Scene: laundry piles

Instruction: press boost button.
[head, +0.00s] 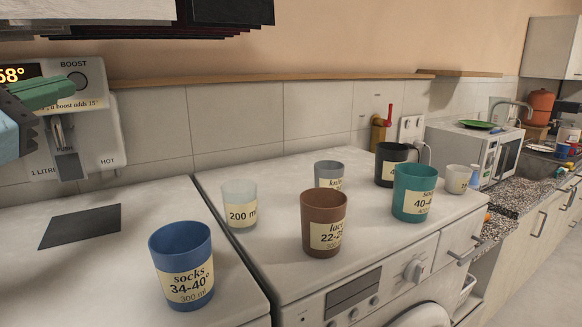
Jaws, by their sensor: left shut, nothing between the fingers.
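A white water dispenser panel (103,140) hangs on the wall at the left of the head view. Its round boost button (77,74) sits under the word BOOST, beside a lit display (14,74) whose visible part reads "58°". My left gripper (80,89) comes in from the left edge, shut and empty. Its green fingertips overlap the lower part of the button in the picture. I cannot tell whether they touch it. The gripper also hides part of the display and of the label about boost. My right gripper is not in view.
Labelled cups stand on the white machine tops: a blue cup (181,252), a clear cup (240,218), a brown cup (323,205), a teal cup (414,180) and others. A dark flat pad (80,227) lies below the panel. A microwave (478,150) stands farther right.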

